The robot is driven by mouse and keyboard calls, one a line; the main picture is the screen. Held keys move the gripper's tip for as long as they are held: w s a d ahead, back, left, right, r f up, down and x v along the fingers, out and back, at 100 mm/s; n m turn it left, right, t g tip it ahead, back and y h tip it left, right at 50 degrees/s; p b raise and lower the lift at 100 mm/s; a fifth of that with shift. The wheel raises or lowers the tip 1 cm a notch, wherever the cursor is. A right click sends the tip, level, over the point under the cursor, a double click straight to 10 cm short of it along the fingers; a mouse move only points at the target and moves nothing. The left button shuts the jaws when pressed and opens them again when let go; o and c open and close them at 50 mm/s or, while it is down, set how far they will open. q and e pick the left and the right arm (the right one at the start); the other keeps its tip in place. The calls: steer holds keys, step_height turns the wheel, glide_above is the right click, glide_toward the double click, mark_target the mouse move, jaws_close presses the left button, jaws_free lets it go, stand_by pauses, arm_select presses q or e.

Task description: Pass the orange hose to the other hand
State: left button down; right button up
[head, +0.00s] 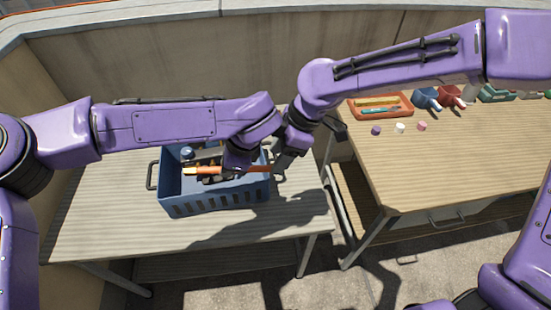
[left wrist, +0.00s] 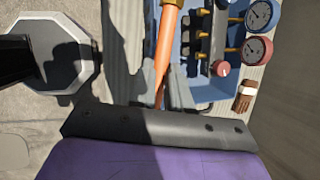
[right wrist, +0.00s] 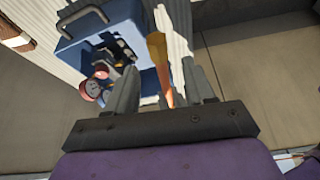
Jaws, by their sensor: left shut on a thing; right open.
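The orange hose (head: 205,171) is held level above the blue crate (head: 215,205) on the left table. My left gripper (head: 238,168) is shut on the hose; the left wrist view shows the hose (left wrist: 168,35) running down between its fingers (left wrist: 162,88). My right gripper (head: 279,165) is at the hose's right end. In the right wrist view its fingers (right wrist: 162,90) stand apart, with the hose (right wrist: 158,55) lying between them and a gap on each side. The arms hide part of the hose in the head view.
The crate holds a gauge manifold with a blue gauge (left wrist: 258,14) and a red gauge (left wrist: 258,48). The right table (head: 440,165) carries an orange tray (head: 382,112), blue and red containers and small caps. A gap separates the tables. The left table's front is clear.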

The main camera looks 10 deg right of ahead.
steer(key=x, duration=0.3)
steer(key=shift+f, duration=0.15)
jaws_close()
arm_select(q)
steer(key=c, duration=1)
jaws_free()
